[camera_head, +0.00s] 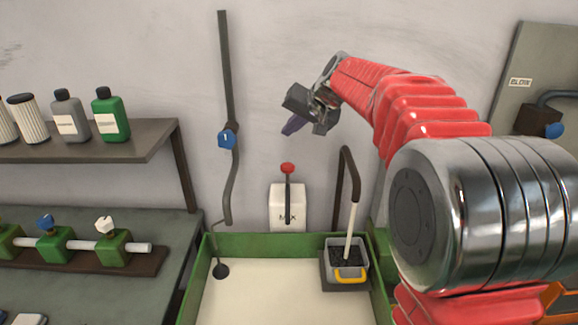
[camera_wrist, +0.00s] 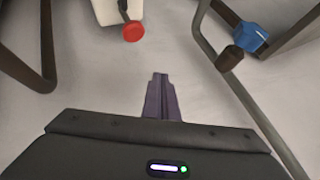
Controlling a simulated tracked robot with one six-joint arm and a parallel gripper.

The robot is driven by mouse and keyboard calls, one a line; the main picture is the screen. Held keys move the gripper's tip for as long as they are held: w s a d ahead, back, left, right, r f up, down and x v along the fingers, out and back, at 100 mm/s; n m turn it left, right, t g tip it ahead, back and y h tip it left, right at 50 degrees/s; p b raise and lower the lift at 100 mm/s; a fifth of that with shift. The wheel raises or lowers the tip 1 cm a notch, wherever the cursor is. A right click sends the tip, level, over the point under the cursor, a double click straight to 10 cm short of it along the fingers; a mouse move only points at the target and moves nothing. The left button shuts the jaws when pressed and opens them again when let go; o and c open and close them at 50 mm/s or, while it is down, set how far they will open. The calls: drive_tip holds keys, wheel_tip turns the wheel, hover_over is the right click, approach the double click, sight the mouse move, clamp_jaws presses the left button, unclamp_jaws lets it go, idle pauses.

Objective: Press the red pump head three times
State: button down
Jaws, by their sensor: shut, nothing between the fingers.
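The red pump head (camera_head: 288,168) tops a dark stem on a white container (camera_head: 287,206) with dark lettering, standing behind the green-walled tray. In the wrist view the red pump head (camera_wrist: 133,31) is at the top, left of centre, with part of the white container (camera_wrist: 113,10) behind it. My gripper (camera_head: 290,127) is above the pump head in the head view, apart from it. In the wrist view its purple fingers (camera_wrist: 161,80) are together, with nothing between them. They do not touch the pump head.
A green-walled tray (camera_head: 275,244) stands in front, with a grey box (camera_head: 345,262) with a yellow handle in its back right corner. A dark pipe with a blue valve (camera_head: 227,139) runs up the wall at left. A shelf (camera_head: 90,150) carries bottles. Open space surrounds my gripper.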

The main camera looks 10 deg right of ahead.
sight(287, 165)
drive_tip(key=shift+f, duration=3.85)
drive_tip(key=shift+f, duration=0.1)
drive_tip(key=shift+f, duration=0.3)
drive_tip(key=shift+f, duration=1.25)
idle(0.8)
idle(0.4)
drive_tip(key=shift+r, duration=1.7)
